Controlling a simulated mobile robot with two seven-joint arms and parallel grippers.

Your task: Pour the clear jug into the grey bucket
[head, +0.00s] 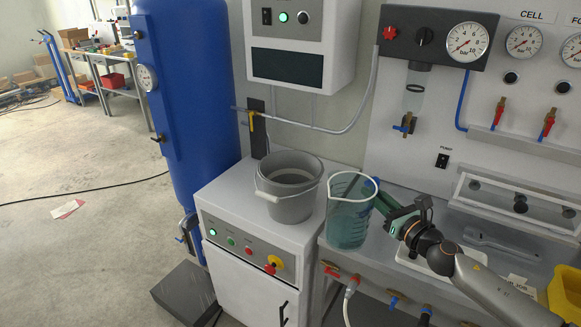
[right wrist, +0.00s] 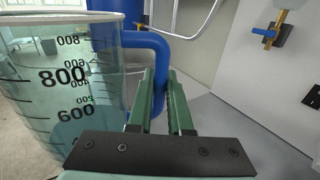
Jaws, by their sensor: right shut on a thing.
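The clear jug (head: 350,222) is upright just right of the grey bucket, with a bluish-green tint in its lower part. In the right wrist view the jug (right wrist: 60,85) shows black volume marks and a blue handle (right wrist: 150,42). My right gripper (head: 382,200) comes from the right and is shut on that handle; its green fingers (right wrist: 160,100) close around the handle's lower part. I cannot tell whether the jug touches the bench. The grey bucket (head: 288,207) stands upright on the white cabinet; its bottom inside is hidden. My left gripper is not in view.
The white cabinet (head: 237,218) has buttons and a red knob on its front. A blue tank (head: 187,100) stands left. A gauge panel (head: 437,38) and a pipe are behind. A clear-fronted box (head: 510,205) and a yellow bin (head: 565,292) are right.

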